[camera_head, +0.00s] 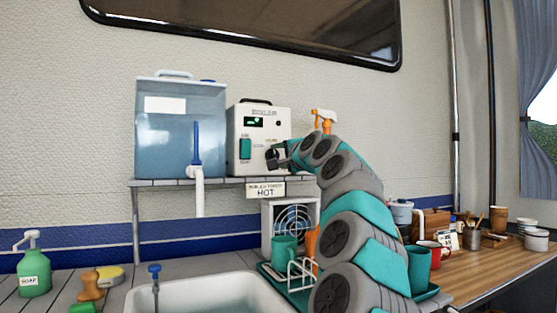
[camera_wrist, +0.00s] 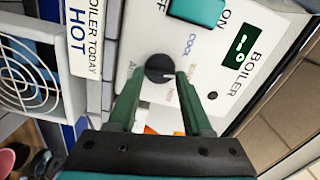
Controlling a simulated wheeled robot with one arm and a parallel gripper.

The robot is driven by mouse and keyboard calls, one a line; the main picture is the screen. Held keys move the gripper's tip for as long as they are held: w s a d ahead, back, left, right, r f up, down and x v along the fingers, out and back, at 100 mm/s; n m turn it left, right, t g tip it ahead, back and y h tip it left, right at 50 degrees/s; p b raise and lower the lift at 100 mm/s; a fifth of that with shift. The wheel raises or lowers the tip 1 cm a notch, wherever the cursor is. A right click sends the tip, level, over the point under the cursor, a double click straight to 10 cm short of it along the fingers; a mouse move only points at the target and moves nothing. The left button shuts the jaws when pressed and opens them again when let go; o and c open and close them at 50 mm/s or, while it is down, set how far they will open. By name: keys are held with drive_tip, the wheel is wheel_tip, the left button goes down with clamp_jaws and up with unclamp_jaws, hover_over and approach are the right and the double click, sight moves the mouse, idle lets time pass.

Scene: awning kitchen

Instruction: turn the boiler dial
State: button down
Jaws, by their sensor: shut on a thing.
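The boiler (camera_head: 243,125) is a white box on the shelf in the head view, with a small green display and a teal switch. Its front also fills much of the wrist view (camera_wrist: 222,95), where the words COOL and HOT are printed around the dial. The black round dial (camera_wrist: 159,69) has a pale pointer mark. My gripper (camera_head: 275,158) reaches the boiler's lower right front in the head view. In the wrist view my gripper's green fingers (camera_wrist: 155,88) stand on either side of the dial, shut on it. My gripper hides the dial in the head view.
A blue water tank (camera_head: 180,125) with a tap stands left of the boiler on the shelf (camera_head: 215,182). A sign reading HOT (camera_head: 266,189) hangs from the shelf edge. Below are a fan heater (camera_head: 290,212) and a sink (camera_head: 210,292). An orange spray bottle (camera_head: 324,119) is behind my arm.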

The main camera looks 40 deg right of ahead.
drive_tip(key=n, duration=0.3)
drive_tip(key=shift+f+n+b, duration=0.1)
drive_tip(key=shift+n+b, duration=0.3)
drive_tip(key=n+b, duration=0.1)
drive_tip(key=n, duration=0.5)
idle(0.4)
drive_tip(key=shift+c, duration=1.6)
unclamp_jaws()
drive_tip(key=shift+b+v, duration=0.5)
drive_tip(key=shift+v, duration=0.65)
drive_tip(key=shift+b+v, duration=0.5)
drive_tip(key=shift+v, duration=2.25)
